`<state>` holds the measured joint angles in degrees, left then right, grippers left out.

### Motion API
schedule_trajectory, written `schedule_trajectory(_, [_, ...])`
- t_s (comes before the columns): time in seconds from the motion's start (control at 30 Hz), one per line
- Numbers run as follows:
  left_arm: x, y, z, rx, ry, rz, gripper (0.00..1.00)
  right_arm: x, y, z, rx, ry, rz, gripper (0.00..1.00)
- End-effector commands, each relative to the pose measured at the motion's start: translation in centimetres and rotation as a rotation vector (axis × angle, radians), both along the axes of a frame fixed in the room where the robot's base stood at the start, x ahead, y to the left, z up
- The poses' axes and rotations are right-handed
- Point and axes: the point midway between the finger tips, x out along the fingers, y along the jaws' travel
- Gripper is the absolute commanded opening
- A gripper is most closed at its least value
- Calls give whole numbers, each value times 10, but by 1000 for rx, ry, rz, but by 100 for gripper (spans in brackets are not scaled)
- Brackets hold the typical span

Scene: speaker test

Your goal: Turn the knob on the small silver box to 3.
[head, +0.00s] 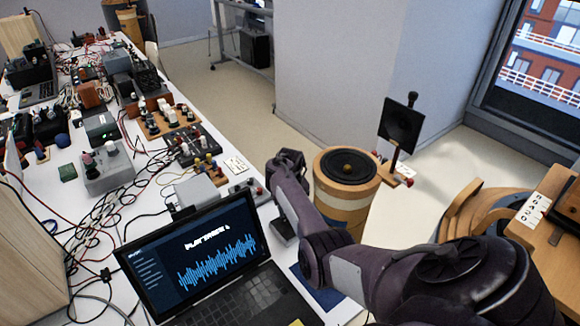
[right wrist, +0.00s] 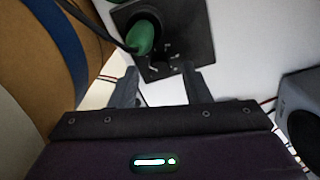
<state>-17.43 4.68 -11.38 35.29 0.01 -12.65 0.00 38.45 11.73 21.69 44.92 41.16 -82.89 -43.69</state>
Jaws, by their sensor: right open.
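In the head view a silver-grey box (head: 106,170) with several knobs stands on the left of the table; its markings are too small to read. A flat, lighter silver box (head: 197,190) lies behind the laptop. I cannot tell which one is the task's box. My right arm reaches in from the lower right, its far end beside the table's right edge. In the right wrist view my right gripper (right wrist: 160,90) is open, with nothing visible between its fingers. My left gripper is not in view.
An open laptop (head: 205,262) showing a waveform stands at the table front. Wooden knob boxes (head: 163,124) and tangled cables crowd the table behind it. A round wooden speaker (head: 346,180) stands right of my forearm, with a black panel on a stand (head: 401,124) beside it.

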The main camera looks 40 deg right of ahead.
Motion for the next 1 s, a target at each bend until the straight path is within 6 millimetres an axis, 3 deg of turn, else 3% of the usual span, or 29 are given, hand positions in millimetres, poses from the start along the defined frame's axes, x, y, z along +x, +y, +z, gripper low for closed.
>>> schedule_trajectory(0.13, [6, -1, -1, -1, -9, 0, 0, 0, 1, -10, 1, 0, 0, 43])
schedule_trajectory(0.4, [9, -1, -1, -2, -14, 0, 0, 0, 0, -11, 0, -1, 0, 42])
schedule_trajectory(0.73, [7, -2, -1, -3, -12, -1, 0, 0, 0, -10, 0, -1, 0, 0])
schedule_trajectory(1.0, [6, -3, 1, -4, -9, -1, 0, 0, 0, -10, 0, -1, -27, 0])
